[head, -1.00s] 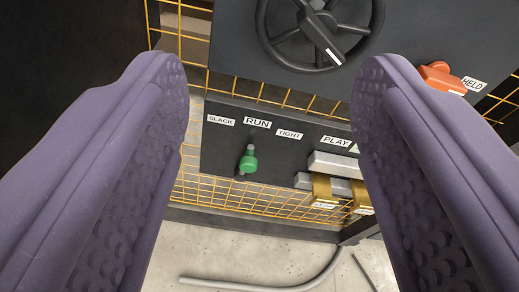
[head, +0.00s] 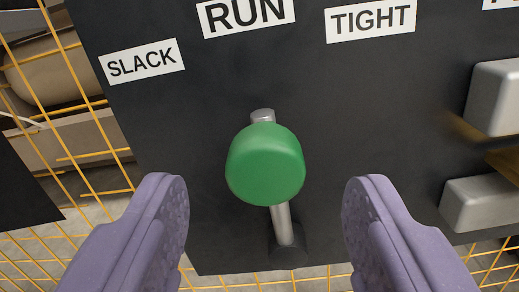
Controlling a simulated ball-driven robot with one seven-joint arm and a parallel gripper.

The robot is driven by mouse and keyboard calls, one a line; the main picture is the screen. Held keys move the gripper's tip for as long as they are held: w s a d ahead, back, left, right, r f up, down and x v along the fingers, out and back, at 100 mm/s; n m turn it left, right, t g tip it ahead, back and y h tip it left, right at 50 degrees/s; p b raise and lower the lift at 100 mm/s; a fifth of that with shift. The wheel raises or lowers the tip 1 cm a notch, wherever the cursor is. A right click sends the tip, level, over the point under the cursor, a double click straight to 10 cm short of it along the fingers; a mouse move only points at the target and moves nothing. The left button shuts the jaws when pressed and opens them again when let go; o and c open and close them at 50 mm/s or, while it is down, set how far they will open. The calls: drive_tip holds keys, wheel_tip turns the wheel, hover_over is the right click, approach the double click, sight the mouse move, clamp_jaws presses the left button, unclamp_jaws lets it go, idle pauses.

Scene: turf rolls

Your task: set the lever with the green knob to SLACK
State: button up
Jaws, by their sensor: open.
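The lever with the green knob (head: 265,165) stands on a dark panel (head: 390,100) in the head view. Its grey metal shaft (head: 282,224) rises from a dark base low on the panel, and the knob is under the RUN label (head: 245,14). The SLACK label (head: 142,62) is up to the left and the TIGHT label (head: 370,20) up to the right. My gripper (head: 265,215) is open, one purple padded finger on each side of the lever, with a clear gap between each finger and the knob.
Grey metal blocks (head: 495,98) stick out from the panel at the right, close to the right finger. Yellow wire mesh (head: 75,110) is to the left of the panel and below it. The panel face around the knob is clear.

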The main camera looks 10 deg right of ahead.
sight(263, 175)
drive_tip(key=b+x, duration=0.2)
drive_tip(key=x, duration=0.3)
drive_tip(key=shift+w+d, duration=0.15)
drive_tip(key=shift+w, duration=0.15)
drive_tip(key=shift+w+d, duration=0.1)
drive_tip(key=shift+w, duration=0.45)
clamp_jaws()
drive_tip(key=shift+r, duration=0.1)
